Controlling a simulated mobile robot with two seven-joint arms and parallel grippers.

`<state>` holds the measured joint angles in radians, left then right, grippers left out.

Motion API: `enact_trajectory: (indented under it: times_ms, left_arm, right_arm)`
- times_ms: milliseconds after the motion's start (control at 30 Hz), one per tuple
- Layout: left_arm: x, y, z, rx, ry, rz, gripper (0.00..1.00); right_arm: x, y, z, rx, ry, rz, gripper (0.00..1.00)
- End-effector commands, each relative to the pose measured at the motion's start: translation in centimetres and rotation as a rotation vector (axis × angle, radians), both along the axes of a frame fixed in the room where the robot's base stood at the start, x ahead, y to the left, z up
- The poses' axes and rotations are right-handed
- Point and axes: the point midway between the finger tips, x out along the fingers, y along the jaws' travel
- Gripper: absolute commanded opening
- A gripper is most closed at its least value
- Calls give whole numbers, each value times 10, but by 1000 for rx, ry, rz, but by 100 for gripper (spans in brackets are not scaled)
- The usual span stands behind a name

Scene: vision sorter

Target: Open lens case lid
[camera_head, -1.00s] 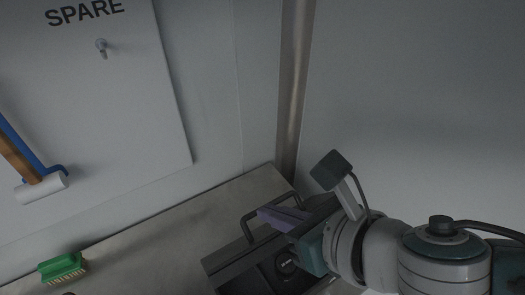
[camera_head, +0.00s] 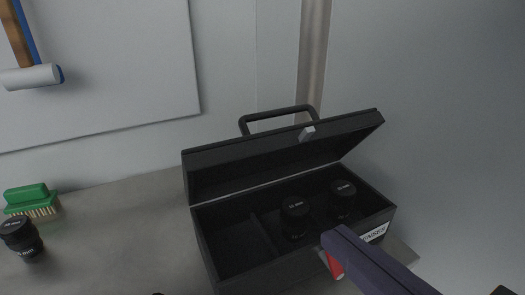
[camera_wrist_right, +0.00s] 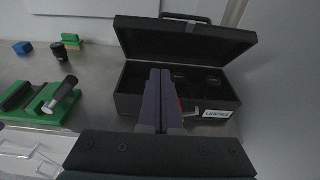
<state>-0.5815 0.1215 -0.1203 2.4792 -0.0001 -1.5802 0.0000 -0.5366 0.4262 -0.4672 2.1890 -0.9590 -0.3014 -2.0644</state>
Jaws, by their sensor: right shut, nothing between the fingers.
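The black lens case (camera_head: 215,245) stands on the counter with its lid (camera_head: 270,160) raised and leaning back. The lid has a handle (camera_head: 280,115) and a small grey latch piece (camera_head: 307,133). Two black lenses, one at left (camera_head: 295,217) and one at right (camera_head: 342,199), stand inside; the left compartment looks empty. My right gripper (camera_head: 340,238), with purple fingers, is at the case's front edge, apart from the lid. In the right wrist view its fingers (camera_wrist_right: 158,88) are together and empty, in front of the open case (camera_wrist_right: 128,103). My left gripper is not in view.
A green brush (camera_head: 30,202) and another black lens (camera_head: 20,240) stand on the counter at left. The wrist view shows a green fixture (camera_wrist_right: 40,103) and a blue block (camera_wrist_right: 22,47) there. Walls are close behind and right.

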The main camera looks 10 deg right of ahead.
Motion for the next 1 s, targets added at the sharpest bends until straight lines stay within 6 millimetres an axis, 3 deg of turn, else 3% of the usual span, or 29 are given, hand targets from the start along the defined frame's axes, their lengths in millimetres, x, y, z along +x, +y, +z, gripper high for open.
enact_trajectory:
  times_ms: [433, 500, 700, 1000]
  left_arm:
    - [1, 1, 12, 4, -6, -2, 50]
    - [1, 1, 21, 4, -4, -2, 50]
    - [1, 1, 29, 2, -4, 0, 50]
    - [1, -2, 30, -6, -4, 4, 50]
  right_arm:
    - [82, 30, -15, 3, -1, 0, 0]
    - [92, 34, -5, 3, -1, 1, 0]
    - [108, 40, 5, 1, 0, 2, 0]
    - [112, 41, 5, 1, 2, 2, 0]
